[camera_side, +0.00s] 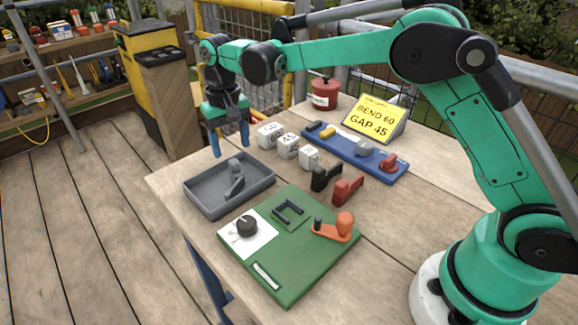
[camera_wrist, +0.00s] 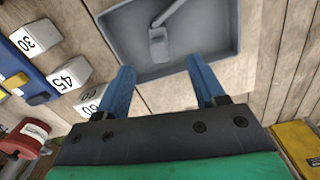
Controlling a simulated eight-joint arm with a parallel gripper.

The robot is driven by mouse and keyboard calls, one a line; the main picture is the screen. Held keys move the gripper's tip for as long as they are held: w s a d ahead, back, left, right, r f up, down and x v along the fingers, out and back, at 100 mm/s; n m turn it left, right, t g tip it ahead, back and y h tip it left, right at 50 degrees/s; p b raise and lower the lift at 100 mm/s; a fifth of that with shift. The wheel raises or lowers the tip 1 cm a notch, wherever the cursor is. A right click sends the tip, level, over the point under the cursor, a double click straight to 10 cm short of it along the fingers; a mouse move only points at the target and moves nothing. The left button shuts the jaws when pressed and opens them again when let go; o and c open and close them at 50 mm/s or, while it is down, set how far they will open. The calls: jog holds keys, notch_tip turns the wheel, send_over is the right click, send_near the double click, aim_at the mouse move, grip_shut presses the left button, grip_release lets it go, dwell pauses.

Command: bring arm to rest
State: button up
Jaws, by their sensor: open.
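My gripper (camera_side: 230,146) hangs beside the far left corner of the grey tray, above the wooden table. Its two blue fingers are apart with nothing between them, as the wrist view (camera_wrist: 163,88) also shows. The grey tray (camera_side: 203,209) lies on the table and holds a grey part with a lever-like arm (camera_side: 235,180). In the wrist view the tray (camera_wrist: 215,62) lies beyond the fingertips, with the grey part (camera_wrist: 158,45) inside it.
A green board (camera_side: 290,285) with a black knob and an orange lever lies in front. White number blocks (camera_side: 288,146), black and red clamps (camera_side: 347,190), a blue rack (camera_side: 340,152), a yellow sign (camera_side: 374,117) and a red pot (camera_side: 325,93) stand on the table (camera_side: 185,230).

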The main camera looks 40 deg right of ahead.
jog(key=shift+r, duration=0.45)
jog(key=shift+s+d+r, duration=0.1)
jog(key=shift+s+r, duration=0.05)
jog(key=shift+r, duration=0.2)
jog(key=s+d+r+n+t, duration=0.1)
jog(key=s+d+r+t, duration=0.15)
jog(key=s, duration=0.35)
jog(key=s+d+r+t, duration=0.2)
jog(key=s+r, duration=0.2)
jog(key=s, duration=0.2)
jog(key=s+d+f+n+t, duration=0.1)
jog(key=s+d+f+t, duration=0.1)
jog(key=s, duration=0.3)
jog(key=shift+s+f+t, duration=0.25)
jog(key=shift+s+t, duration=0.1)
jog(key=shift+s, duration=0.05)
